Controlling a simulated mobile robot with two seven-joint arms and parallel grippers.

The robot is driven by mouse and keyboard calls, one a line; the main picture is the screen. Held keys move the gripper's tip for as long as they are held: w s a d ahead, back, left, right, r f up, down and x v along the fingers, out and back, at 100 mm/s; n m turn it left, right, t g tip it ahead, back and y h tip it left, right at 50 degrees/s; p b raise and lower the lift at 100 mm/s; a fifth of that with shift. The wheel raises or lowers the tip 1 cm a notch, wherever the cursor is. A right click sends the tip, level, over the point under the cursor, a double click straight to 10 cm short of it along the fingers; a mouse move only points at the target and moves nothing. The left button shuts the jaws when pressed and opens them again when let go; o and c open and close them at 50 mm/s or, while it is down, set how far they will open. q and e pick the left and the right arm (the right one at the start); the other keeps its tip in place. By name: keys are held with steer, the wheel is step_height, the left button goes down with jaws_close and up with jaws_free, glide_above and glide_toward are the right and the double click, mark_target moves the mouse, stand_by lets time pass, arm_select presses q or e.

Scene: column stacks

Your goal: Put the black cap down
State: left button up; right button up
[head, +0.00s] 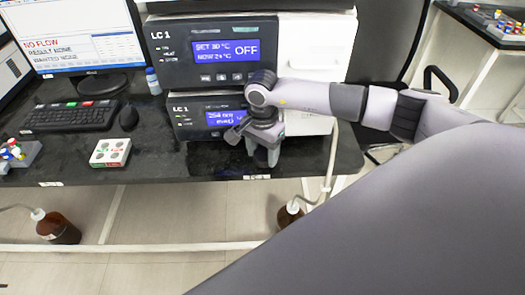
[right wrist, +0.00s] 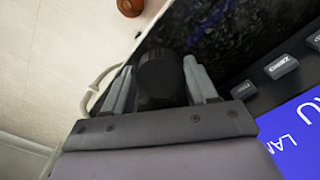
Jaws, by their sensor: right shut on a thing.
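My right gripper (head: 262,152) is over the front edge of the dark bench (head: 190,165), in front of the lower LC 1 unit (head: 205,120). In the right wrist view its two fingers (right wrist: 160,88) are on either side of a round black cap (right wrist: 160,73), and it is shut on this cap. The speckled dark bench top lies beyond the cap in that view; I cannot tell whether the cap touches it. In the head view the cap is hidden or too dark to make out. My left gripper is not in view.
A white tray with grey round pieces (head: 110,152), a mouse (head: 128,117) and a keyboard (head: 70,116) are on the bench to the left. A rack of coloured caps (head: 18,154) is at far left. Brown bottles (head: 58,230) stand on the floor. Bench between tray and gripper is clear.

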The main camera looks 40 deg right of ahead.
steer(key=shift+w+d+f, duration=0.1)
steer(key=shift+f, duration=0.5)
steer(key=o, duration=1.1)
